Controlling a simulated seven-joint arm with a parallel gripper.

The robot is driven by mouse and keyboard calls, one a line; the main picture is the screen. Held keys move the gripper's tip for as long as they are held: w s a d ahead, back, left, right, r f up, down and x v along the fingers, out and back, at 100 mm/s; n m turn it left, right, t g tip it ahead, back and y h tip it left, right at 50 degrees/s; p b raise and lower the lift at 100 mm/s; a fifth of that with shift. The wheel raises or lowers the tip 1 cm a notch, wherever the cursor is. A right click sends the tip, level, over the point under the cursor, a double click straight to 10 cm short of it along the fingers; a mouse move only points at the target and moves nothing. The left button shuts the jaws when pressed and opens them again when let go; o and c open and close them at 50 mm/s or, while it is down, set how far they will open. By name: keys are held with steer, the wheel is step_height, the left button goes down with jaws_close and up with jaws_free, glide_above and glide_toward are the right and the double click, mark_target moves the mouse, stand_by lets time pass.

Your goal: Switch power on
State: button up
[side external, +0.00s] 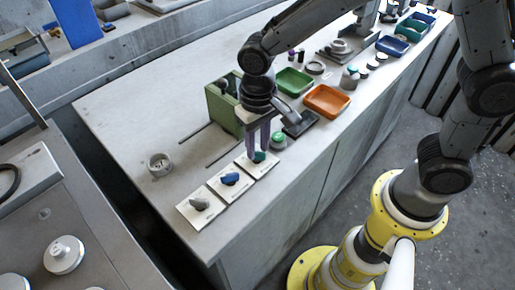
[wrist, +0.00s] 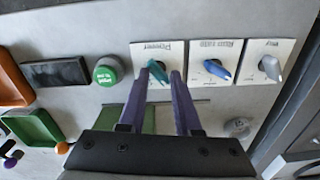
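The power plate (wrist: 141,51) is white with a teal knob (wrist: 157,70) on it. In the wrist view the knob's handle slants down to the right. My gripper (wrist: 160,75) has two purple fingers, spread apart, with their tips on either side of the teal knob. I cannot tell whether either tip touches it. In the side view my gripper (side external: 258,155) points down over the teal knob (side external: 260,156), partly hiding it and its plate.
Beside the power plate are plates with a blue knob (wrist: 216,69) and a grey knob (wrist: 270,68). A green button (wrist: 107,71) and a dark panel (wrist: 56,72) lie on the other side. A green box (side external: 222,110) and an orange tray (side external: 327,101) stand nearby.

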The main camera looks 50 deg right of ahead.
mark_target(257, 155)
steer(key=n, duration=0.1)
steer(key=f+n, duration=0.1)
steer(key=n, duration=0.3)
steer(key=shift+w+d+f, duration=0.15)
steer(key=shift+d+f, duration=0.1)
steer(key=shift+d, duration=0.05)
steer(key=n, duration=0.3)
steer(key=shift+a+r, duration=0.15)
steer(key=shift+w+f+n, duration=0.1)
steer(key=shift+f+n, duration=0.2)
steer(key=shift+f, duration=0.35)
jaws_close()
steer(key=shift+r, duration=0.1)
stand_by(0.4)
